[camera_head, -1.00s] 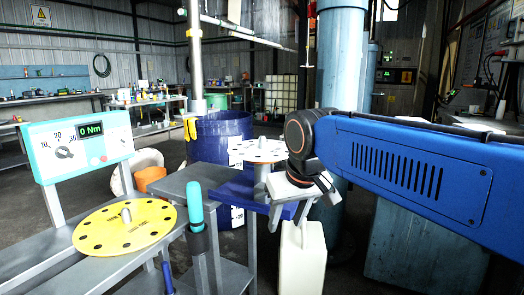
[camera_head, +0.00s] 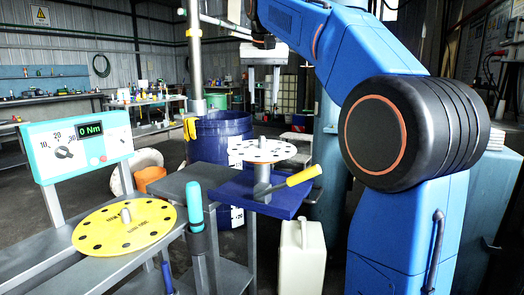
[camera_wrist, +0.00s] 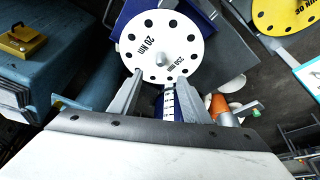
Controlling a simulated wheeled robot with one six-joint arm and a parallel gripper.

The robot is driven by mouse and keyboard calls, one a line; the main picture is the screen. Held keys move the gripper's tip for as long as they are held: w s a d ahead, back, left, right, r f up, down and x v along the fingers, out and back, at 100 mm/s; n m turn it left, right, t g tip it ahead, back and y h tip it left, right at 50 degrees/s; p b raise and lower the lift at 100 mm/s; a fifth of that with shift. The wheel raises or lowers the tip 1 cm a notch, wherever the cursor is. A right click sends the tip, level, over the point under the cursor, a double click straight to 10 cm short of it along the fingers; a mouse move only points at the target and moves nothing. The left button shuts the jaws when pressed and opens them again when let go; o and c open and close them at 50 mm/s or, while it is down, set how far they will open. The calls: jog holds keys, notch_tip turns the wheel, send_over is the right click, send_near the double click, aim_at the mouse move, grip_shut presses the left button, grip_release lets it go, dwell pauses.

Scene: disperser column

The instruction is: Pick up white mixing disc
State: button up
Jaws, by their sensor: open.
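The white mixing disc (camera_head: 262,151) lies flat on top of a grey post that rises from a blue tray (camera_head: 230,190). In the wrist view the disc (camera_wrist: 158,38) shows dark holes around its rim, printed text and a raised centre knob. My gripper (camera_head: 263,88) hangs above the disc in the head view, fingers pointing down, open and empty. In the wrist view my gripper's fingertips (camera_wrist: 160,75) are spread, and appear over the disc's near part. There is a clear gap between them and the disc in the head view.
A yellow disc (camera_head: 125,227) lies on the bench at left, below a torque display (camera_head: 80,146). A teal-handled tool (camera_head: 195,205) stands upright nearby. A yellow-handled tool (camera_head: 303,176) sticks out beside the post. A blue barrel (camera_head: 221,136) stands behind.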

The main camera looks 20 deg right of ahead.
send_over(263, 137)
jog(key=s, duration=0.2)
jog(key=f, duration=0.6)
jog(key=a+f, duration=0.1)
jog(key=f, duration=0.3)
jog(key=shift+f, duration=0.1)
jog(key=shift+x, duration=2.85)
jog(key=shift+w, duration=0.2)
grip_shut()
